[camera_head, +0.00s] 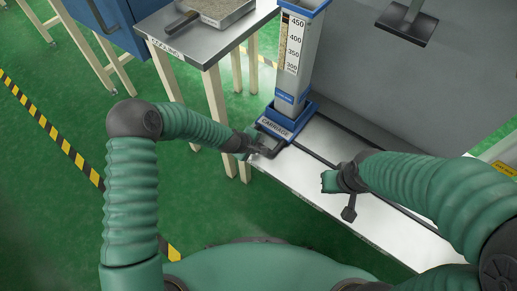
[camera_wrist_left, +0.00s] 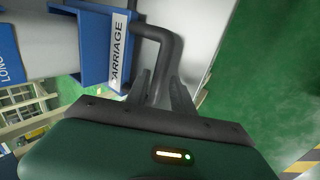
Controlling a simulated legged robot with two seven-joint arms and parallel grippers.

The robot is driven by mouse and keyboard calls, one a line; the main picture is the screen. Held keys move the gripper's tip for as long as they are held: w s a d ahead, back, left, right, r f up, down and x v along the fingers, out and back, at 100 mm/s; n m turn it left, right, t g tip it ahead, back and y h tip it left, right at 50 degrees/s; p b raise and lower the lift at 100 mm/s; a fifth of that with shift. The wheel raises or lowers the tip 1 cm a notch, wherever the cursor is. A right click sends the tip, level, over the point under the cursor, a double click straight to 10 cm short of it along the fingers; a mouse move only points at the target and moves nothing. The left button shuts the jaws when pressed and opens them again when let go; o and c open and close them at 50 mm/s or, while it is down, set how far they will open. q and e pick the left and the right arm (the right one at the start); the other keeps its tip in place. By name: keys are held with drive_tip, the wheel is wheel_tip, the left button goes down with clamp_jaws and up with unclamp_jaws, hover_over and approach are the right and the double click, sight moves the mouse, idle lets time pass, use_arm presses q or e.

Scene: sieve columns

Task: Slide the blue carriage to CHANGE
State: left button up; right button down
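The blue carriage (camera_head: 287,122) sits on the rail at the left end of the metal bench, with a "CARRIAGE" label on its front. A tall sieve column (camera_head: 292,62) with a number scale stands upright in it. A black bent handle (camera_head: 272,150) sticks out from the carriage; it also shows in the left wrist view (camera_wrist_left: 165,48). My left gripper (camera_head: 257,149) is at this handle, its two fingers (camera_wrist_left: 160,88) closed on either side of the bar. My right gripper (camera_head: 338,182) hangs above the bench, away from the carriage; its fingers are unclear. No CHANGE mark is readable.
The bench (camera_head: 305,172) has a dark rail running right from the carriage. A "COOLING" table (camera_head: 205,45) with a tray (camera_head: 218,10) stands to the left, beside a blue cabinet (camera_head: 98,22). A dark plate on a post (camera_head: 407,25) stands at the back right.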

use_arm(q)
drive_tip(key=shift+x, duration=1.05)
clamp_jaws()
idle(0.6)
